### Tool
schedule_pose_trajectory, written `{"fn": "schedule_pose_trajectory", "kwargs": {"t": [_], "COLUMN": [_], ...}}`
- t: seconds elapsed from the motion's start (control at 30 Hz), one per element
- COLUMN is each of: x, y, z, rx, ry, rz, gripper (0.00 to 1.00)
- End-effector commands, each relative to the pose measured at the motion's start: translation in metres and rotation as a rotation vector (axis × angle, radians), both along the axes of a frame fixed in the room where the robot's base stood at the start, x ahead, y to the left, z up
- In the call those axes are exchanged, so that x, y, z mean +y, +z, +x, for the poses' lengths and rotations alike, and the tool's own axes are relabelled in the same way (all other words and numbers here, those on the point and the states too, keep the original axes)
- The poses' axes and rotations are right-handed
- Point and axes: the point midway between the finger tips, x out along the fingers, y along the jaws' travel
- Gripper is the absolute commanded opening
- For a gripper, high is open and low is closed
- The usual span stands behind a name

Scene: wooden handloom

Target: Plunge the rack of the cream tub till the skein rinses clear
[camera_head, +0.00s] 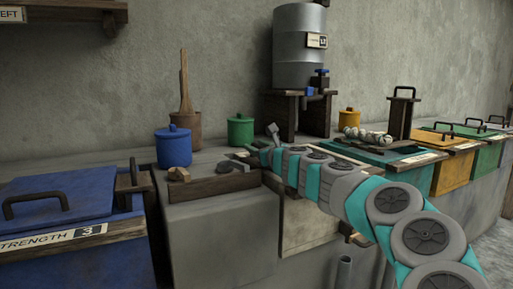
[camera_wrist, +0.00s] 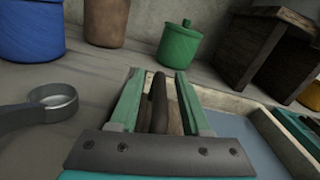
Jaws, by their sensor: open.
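The cream tub (camera_head: 308,215) stands mid-counter in the head view, with my arm across its top. In the wrist view its pale rim (camera_wrist: 237,88) and grey-blue liquid (camera_wrist: 232,126) show at the right. My gripper (camera_wrist: 160,80) is open, with its two green fingers apart. A dark bar (camera_wrist: 158,102), which looks like the rack's handle, lies between the fingers with brown wood beside it. I cannot tell whether the fingers touch it. The rest of the rack is hidden by my gripper. I cannot make out a skein in the tub.
A blue tub (camera_head: 62,215) stands left; teal (camera_head: 373,151), orange (camera_head: 452,172) and green (camera_head: 488,152) tubs stand right. Behind are blue (camera_head: 173,147) and green (camera_head: 240,131) canisters and a metal tank (camera_head: 300,50) on a wooden stand. A grey ladle (camera_wrist: 52,100) lies left of my gripper.

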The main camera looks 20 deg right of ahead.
Motion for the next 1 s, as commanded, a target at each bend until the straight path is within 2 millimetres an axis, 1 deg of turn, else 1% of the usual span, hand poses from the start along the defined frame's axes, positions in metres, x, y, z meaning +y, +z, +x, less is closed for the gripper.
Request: {"fn": "schedule_pose_trajectory", "kwargs": {"t": [0.07, 0.47, 0.5, 1.0], "x": [0.0, -0.0002, -0.0003, -0.0008], "y": [0.0001, 0.0, 0.0001, 0.0002], "z": [-0.0002, -0.0004, -0.0004, -0.0006], "rx": [0.0, 0.0, 0.0, 0.0], "ry": [0.0, 0.0, 0.0, -0.001], "rz": [0.0, 0.0, 0.0, 0.0], "gripper": [0.46, 0.01, 0.0, 0.0]}}
